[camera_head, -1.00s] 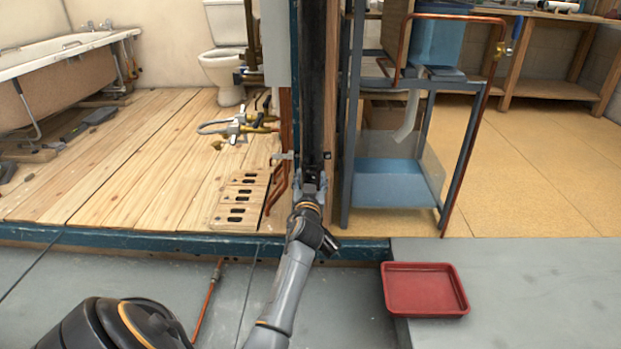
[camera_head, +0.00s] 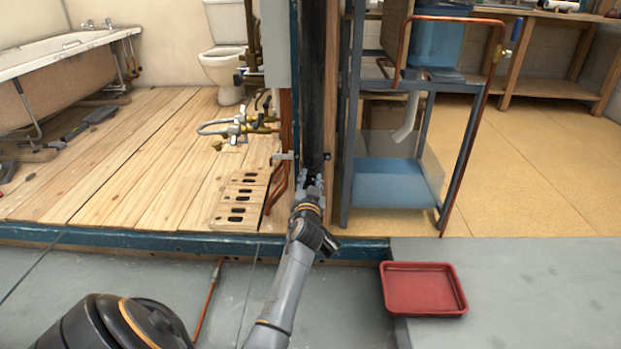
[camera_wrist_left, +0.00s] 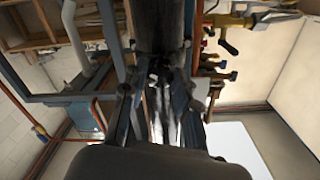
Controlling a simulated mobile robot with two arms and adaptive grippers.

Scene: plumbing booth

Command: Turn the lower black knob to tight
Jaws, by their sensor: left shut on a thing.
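A wide black vertical pipe (camera_head: 313,90) runs down the middle of the head view, between a blue post and a wooden stud. My left gripper (camera_head: 309,180) is at the pipe's lower end, with its fingers on either side of a small dark part. I take this part to be the lower black knob, but the fingers mostly hide it. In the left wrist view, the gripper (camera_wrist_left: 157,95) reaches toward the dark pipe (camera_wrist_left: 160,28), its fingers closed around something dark. No marking of the knob's position can be read. My right gripper is not in view.
A blue metal stand (camera_head: 400,185) is close to the right of the pipe. Copper pipes (camera_head: 285,150) and brass valves (camera_head: 262,120) are close to its left. A red tray (camera_head: 425,288) lies on the grey surface at the lower right.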

